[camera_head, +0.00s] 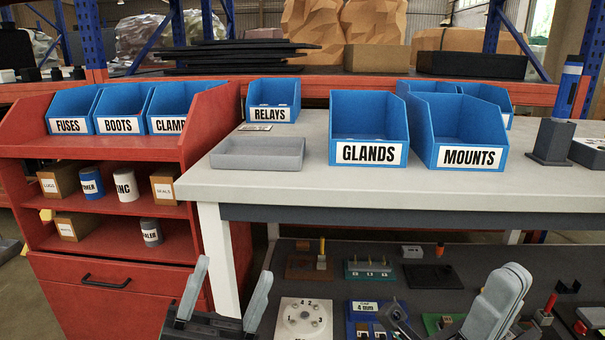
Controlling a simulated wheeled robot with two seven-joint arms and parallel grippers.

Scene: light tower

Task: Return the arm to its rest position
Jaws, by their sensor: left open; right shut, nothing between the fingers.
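My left gripper (230,284) is at the bottom, left of centre. Its two grey fingers point up and stand well apart, with nothing between them. My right gripper (511,279) is at the bottom right, its grey fingers together and empty. Both are low in the picture, in front of the grey workbench (300,190) and overlapping the dark lower surface. Most of both arms is out of view.
Blue bins for glands (368,115), mounts (460,120) and relays (273,92) stand on the bench beside a grey tray (258,153). A red shelf unit (130,148) is at left. The dark lower surface (340,250) holds a white round-topped fixture (304,318) and several small parts.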

